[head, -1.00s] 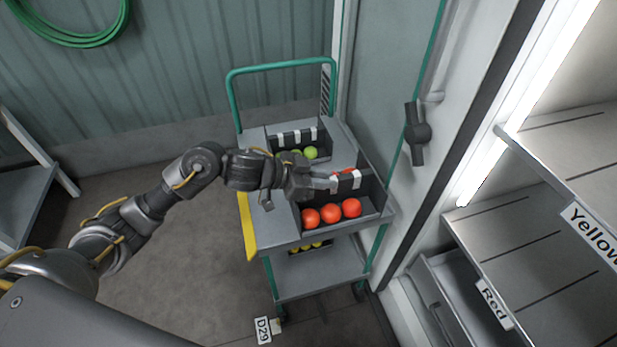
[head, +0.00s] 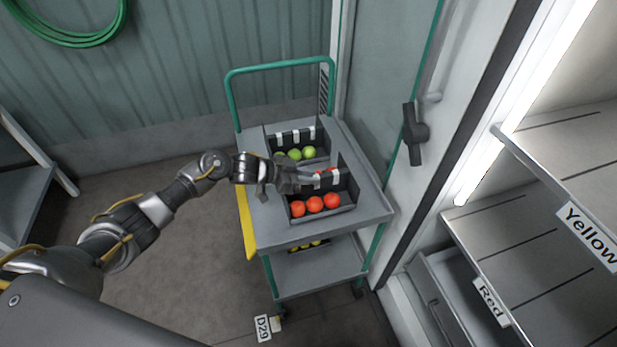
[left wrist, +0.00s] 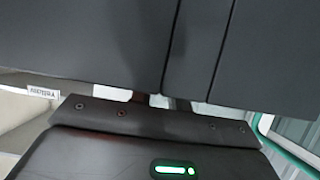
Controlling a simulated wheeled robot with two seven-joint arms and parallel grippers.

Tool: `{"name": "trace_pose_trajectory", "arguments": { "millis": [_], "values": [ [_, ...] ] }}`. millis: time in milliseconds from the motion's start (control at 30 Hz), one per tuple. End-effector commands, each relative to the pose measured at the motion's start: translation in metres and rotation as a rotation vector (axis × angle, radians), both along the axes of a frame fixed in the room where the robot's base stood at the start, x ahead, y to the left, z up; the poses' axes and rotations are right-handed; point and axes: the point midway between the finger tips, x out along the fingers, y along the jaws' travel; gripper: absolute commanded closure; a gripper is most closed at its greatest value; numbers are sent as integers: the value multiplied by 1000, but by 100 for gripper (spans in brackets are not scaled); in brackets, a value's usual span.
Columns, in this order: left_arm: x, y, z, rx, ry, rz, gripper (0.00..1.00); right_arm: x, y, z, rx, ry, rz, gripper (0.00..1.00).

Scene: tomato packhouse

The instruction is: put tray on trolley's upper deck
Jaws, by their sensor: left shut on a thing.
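A dark tray (head: 343,207) with several red tomatoes (head: 314,204) sits on or just above the upper deck (head: 268,232) of the green-framed trolley; I cannot tell if it touches. My left gripper (head: 311,180) is shut on this tray at its striped handle wall, reaching in from the left. The gripper hides part of the tray's left side. In the left wrist view, a dark tray wall (left wrist: 90,45) fills the top, close to the gripper's body. My right gripper is not in view.
A second dark tray with green tomatoes (head: 295,154) stands behind on the same deck. A lower deck (head: 320,272) holds yellow tomatoes. A door handle (head: 416,134) and labelled shelves (head: 530,245) are to the right.

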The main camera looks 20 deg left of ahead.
Motion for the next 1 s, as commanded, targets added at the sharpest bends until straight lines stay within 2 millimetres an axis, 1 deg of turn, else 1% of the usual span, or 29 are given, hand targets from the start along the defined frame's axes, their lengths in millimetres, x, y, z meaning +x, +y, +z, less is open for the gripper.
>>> {"name": "trace_pose_trajectory", "arguments": {
  "millis": [33,133,367,500,533,667,900,1000],
  "values": [
    [1,0,-2,-3,-1,3,100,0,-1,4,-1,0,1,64],
    [1,0,-7,-2,-5,2,100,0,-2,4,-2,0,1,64],
    [1,0,-8,-3,-5,2,100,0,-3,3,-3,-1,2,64],
    [1,0,-12,-3,-5,2,100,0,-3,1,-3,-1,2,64],
    [1,0,-13,0,-2,1,78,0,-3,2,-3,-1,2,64],
    [1,0,-12,0,-2,1,61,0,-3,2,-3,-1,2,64],
    [1,1,-12,0,-2,1,60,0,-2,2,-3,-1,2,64],
    [1,1,-8,1,-3,1,60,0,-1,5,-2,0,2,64]
  ]
}}
